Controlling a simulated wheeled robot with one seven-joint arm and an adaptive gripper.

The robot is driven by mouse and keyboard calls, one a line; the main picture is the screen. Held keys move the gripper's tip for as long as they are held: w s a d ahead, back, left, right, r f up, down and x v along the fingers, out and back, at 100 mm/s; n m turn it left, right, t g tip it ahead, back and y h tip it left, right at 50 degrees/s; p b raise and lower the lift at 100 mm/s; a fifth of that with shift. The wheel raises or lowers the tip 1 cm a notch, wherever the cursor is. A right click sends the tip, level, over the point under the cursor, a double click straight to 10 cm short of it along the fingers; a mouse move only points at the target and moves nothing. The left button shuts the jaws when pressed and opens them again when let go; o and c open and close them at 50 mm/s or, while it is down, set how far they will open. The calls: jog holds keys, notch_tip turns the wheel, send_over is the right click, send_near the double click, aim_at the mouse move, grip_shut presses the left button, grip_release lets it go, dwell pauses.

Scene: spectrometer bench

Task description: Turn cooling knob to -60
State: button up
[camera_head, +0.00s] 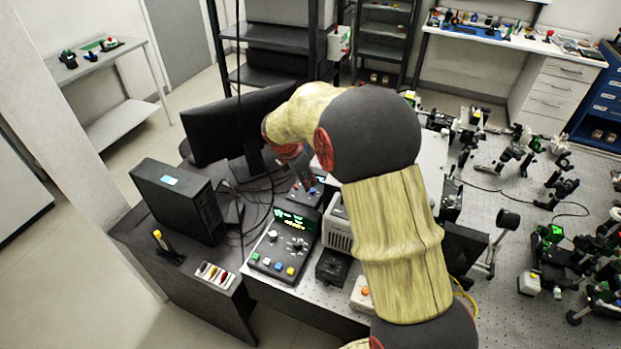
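A dark control box (284,244) with a green lit display (295,219) stands at the near left end of the bench. Its face carries a round knob (298,244), a smaller light knob at its left, and several coloured buttons along the front. I cannot read the display figures or tell which knob is for cooling. My arm reaches over the bench from the front right. My gripper (309,187) points down behind the box, apart from the knobs. It is small and dark against another dark device, so its finger opening is unclear.
A black computer case (181,200) and a monitor (238,125) stand left of the box. A grey vented unit (338,231) and a small black box (332,267) stand close at its right. Cables hang nearby. Optical mounts cover the right of the bench.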

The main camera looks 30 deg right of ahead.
aim_at(312, 190)
jog(key=w+d+f+n, duration=0.1)
jog(key=f, duration=0.2)
jog(key=w+d+f, duration=0.1)
jog(key=d+f, duration=0.1)
jog(key=f, duration=0.2)
jog(key=w+d+f+n, duration=0.1)
jog(key=f, duration=0.2)
jog(key=shift+w+d+f+n, duration=0.3)
jog(key=shift+w, duration=0.05)
jog(key=shift+c, duration=1.3)
grip_shut()
